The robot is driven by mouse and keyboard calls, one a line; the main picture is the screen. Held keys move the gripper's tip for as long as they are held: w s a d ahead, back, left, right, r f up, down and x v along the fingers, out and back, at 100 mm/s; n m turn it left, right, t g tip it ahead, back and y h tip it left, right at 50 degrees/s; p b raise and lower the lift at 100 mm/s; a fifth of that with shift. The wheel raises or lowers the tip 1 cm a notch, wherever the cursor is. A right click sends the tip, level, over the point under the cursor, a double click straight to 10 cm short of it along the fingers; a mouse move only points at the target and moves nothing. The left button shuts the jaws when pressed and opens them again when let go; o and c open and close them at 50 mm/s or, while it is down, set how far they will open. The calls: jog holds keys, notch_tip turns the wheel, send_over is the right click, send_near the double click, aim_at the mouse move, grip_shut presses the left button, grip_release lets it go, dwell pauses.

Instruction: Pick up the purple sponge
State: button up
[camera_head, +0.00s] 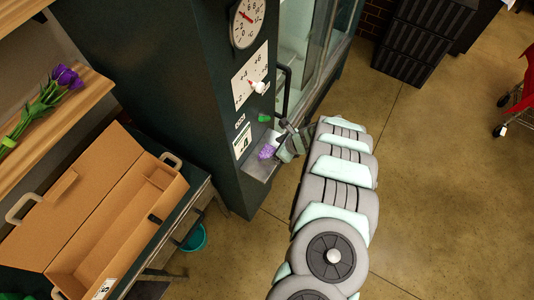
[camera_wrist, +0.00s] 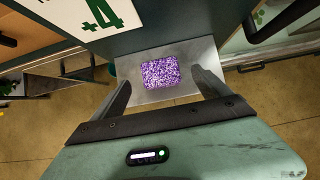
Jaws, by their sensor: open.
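The purple sponge (camera_head: 267,152) lies on a small grey metal shelf (camera_head: 258,170) fixed to the side of a dark cabinet. In the wrist view the sponge (camera_wrist: 161,72) is a speckled purple block on the bare metal of the shelf (camera_wrist: 150,97). My gripper (camera_head: 287,136) is beside the shelf, just right of the sponge. In the wrist view my gripper (camera_wrist: 160,82) is open, with one finger on each side of the sponge and gaps between. Whether the fingertips touch the shelf cannot be told.
The dark cabinet (camera_head: 190,80) rises behind the shelf, with a black door handle (camera_head: 284,90) close to my gripper. An open cardboard box (camera_head: 110,210) stands at left.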

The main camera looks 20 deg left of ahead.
aim_at(268, 152)
jog(key=shift+x, duration=3)
jog(key=shift+d, duration=0.15)
jog(key=c, duration=1.4)
jog(key=shift+c, duration=0.2)
jog(key=shift+r, duration=4.95)
jog(key=o, duration=0.7)
jog(key=c, duration=0.5)
jog(key=shift+c, duration=0.2)
